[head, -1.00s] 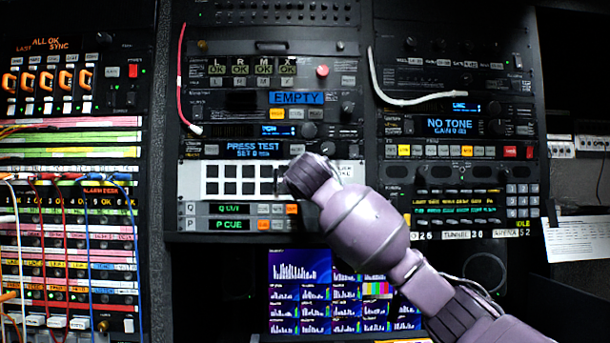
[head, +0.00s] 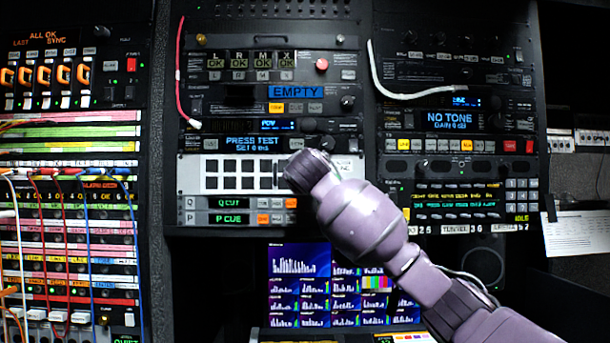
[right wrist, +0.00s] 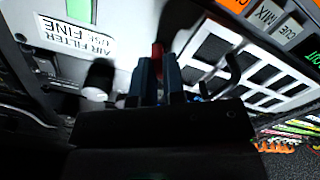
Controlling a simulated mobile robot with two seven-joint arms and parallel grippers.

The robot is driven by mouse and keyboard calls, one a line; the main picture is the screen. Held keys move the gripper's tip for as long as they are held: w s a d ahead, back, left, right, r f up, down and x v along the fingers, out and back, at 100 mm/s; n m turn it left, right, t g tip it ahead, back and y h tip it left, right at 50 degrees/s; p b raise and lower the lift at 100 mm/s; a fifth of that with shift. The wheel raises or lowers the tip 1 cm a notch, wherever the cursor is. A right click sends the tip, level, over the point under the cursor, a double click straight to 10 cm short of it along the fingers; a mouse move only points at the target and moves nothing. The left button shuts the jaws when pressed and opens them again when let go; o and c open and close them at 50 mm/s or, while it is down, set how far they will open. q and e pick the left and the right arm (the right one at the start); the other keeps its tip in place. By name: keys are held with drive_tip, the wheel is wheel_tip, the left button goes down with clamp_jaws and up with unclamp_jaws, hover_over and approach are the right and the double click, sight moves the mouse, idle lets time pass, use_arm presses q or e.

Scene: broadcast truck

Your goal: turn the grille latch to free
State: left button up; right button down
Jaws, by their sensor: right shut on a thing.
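The white filter grille (head: 198,176) with dark square openings sits in the middle rack in the head view. It also shows in the right wrist view (right wrist: 208,52), to the right of my fingers. The grille latch (right wrist: 157,50) shows as a small red piece between my right fingertips, beside the grille's edge. My right gripper (right wrist: 158,70) is shut on it. In the head view my right wrist covers the grille's right end, hiding the latch and fingertips. How far the latch is turned cannot be told. My left gripper is not in view.
A dark curved handle (right wrist: 234,72) stands out from the grille close to my fingers. A pale round knob (right wrist: 96,92) is on the other side, below the air filter label (right wrist: 75,38). A red cable (head: 179,80) and a white cable (head: 385,88) hang on the racks.

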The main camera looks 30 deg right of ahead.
use_arm(q)
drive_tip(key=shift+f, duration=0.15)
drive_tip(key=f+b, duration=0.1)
drive_tip(key=b, duration=0.1)
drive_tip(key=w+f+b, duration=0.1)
drive_tip(key=b, duration=0.1)
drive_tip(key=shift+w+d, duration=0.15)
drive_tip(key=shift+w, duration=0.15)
use_arm(e)
drive_tip(key=m, duration=0.6)
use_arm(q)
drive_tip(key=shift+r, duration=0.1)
use_arm(e)
drive_tip(key=shift+m, duration=0.5)
drive_tip(key=c, duration=1.2)
unclamp_jaws()
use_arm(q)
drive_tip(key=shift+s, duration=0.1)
